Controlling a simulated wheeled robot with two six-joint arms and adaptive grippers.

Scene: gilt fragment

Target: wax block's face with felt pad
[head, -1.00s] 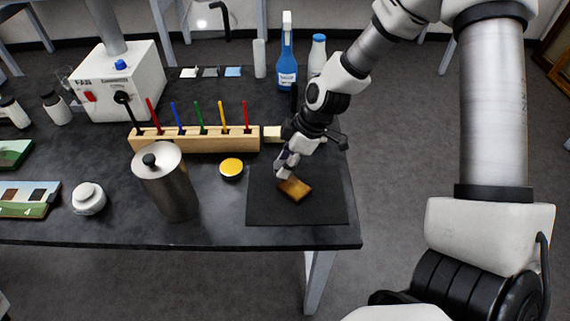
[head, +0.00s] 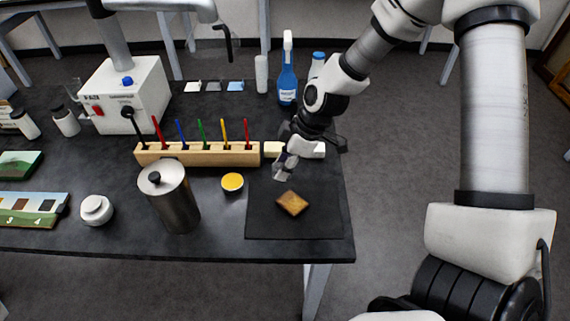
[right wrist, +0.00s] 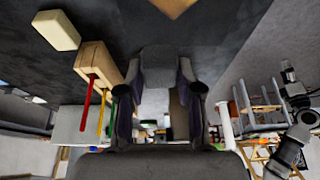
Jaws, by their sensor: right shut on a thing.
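The wooden block (head: 292,203) lies flat on the black mat (head: 325,222), its golden-brown face up. A corner of it shows at the top edge of the right wrist view (right wrist: 175,4). My right gripper (head: 281,174) is over the mat's back left part, behind the block and apart from it. It is shut on a grey piece, which looks like the felt pad (right wrist: 158,68), between its fingers in the right wrist view. An open round tin with yellow contents (head: 232,182), perhaps the wax, stands left of the mat. My left gripper is not in view.
A wooden rack (head: 205,158) with coloured sticks and a cream block (head: 272,149) stand behind the mat. A steel canister (head: 178,205) and a white jar (head: 96,210) stand to the left. A blue spray bottle (head: 287,85) is at the back. The mat's front is clear.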

